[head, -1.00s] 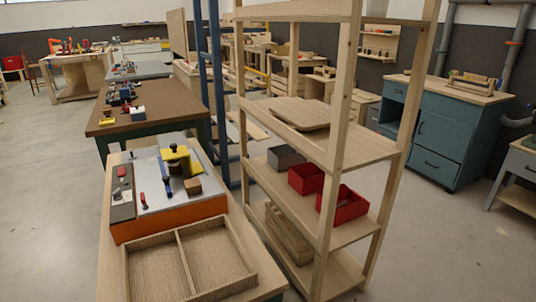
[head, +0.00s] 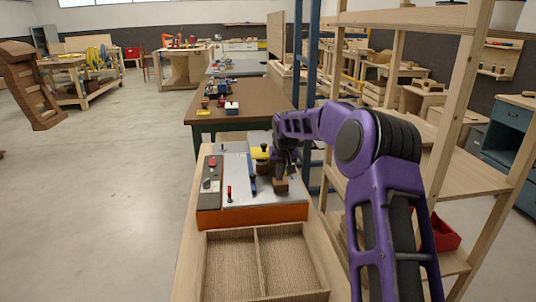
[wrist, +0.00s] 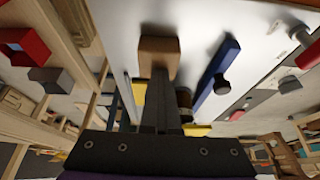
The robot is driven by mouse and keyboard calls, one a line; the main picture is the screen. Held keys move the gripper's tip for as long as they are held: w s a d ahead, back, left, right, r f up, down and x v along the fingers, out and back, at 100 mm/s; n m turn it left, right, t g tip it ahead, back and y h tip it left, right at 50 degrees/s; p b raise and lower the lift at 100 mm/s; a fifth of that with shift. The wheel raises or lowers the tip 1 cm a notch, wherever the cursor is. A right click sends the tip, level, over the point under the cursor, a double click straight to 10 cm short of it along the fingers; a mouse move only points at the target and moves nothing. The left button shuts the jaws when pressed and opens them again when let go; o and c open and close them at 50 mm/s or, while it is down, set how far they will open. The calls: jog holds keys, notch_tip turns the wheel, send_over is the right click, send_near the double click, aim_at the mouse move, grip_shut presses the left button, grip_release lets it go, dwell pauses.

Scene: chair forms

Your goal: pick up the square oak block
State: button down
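The square oak block (head: 281,186) is a small brown block on the right part of the grey panel (head: 237,166), on the orange-sided box. In the wrist view the block (wrist: 159,50) is straight ahead, at the far end of the fingers. My gripper (head: 284,168) points down just above or at the block. In the wrist view my gripper (wrist: 160,76) shows dark fingers close together, overlapping the block's near edge. I cannot tell whether they touch it or have it between them.
A blue bar with a dark knob (wrist: 217,70) lies beside the block. A yellow piece (head: 260,152) and a red-handled piece (head: 229,193) are also on the panel. A divided tray (head: 256,235) is in front. A wooden shelf (head: 455,110) stands close on the right.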

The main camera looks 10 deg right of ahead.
aim_at(277, 188)
jog(key=s+f, duration=0.2)
jog(key=s, duration=0.1)
jog(key=shift+s+a, duration=0.1)
jog(key=shift+a, duration=0.6)
notch_tip(277, 188, up, 10)
jog(key=p, duration=0.1)
jog(key=shift+w+r+p, duration=0.2)
jog(key=shift+w+p, duration=0.2)
jog(key=c, duration=1.6)
grip_release()
jog(key=shift+d, duration=0.1)
jog(key=shift+c, duration=1.6)
grip_release()
jog(key=shift+r, duration=0.1)
